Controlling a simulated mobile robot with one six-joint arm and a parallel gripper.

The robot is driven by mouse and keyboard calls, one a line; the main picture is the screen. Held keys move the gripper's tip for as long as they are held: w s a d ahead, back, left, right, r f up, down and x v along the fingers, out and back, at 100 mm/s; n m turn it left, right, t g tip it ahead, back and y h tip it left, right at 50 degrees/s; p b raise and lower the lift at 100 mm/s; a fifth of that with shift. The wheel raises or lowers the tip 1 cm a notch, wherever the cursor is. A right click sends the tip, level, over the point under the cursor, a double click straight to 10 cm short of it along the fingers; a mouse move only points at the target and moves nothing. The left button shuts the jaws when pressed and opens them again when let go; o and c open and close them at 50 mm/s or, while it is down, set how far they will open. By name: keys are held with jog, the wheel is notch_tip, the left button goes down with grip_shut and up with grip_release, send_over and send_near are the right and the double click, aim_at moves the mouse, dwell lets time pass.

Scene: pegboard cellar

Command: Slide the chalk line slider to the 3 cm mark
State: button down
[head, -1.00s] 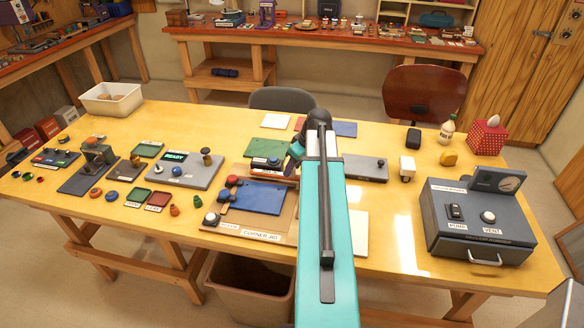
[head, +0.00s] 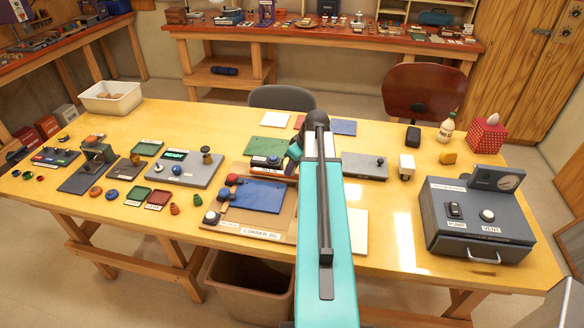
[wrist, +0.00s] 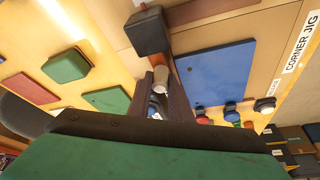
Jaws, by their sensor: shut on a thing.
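In the wrist view, my gripper (wrist: 161,80) has its two dark fingers on either side of a pale grey round piece (wrist: 160,76), and it is shut on it. This piece looks like the slider's knob, but the fingers hide part of it. No scale marks or 3 cm line can be read. In the head view, my gripper (head: 294,151) shows only in part, beside the wooden piece behind the corner jig. My teal arm hides the held piece there.
The corner jig board (head: 291,222) with a blue plate (head: 258,197) lies just in front. A grey pump box (head: 470,235) stands at the right. A white bin (head: 111,101) is at the far left.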

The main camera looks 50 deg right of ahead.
jog(key=shift+s+a+b, duration=0.25)
jog(key=shift+s+a, duration=0.4)
jog(key=shift+a, duration=0.35)
jog(key=shift+s+a+b, duration=0.2)
jog(key=shift+s+a, duration=0.4)
jog(key=shift+a, duration=0.4)
jog(key=c, duration=1.6)
grip_release()
jog(key=shift+r, duration=0.1)
jog(key=shift+b+v, duration=1.6)
jog(key=shift+v, duration=5.2)
jog(key=shift+r, duration=0.1)
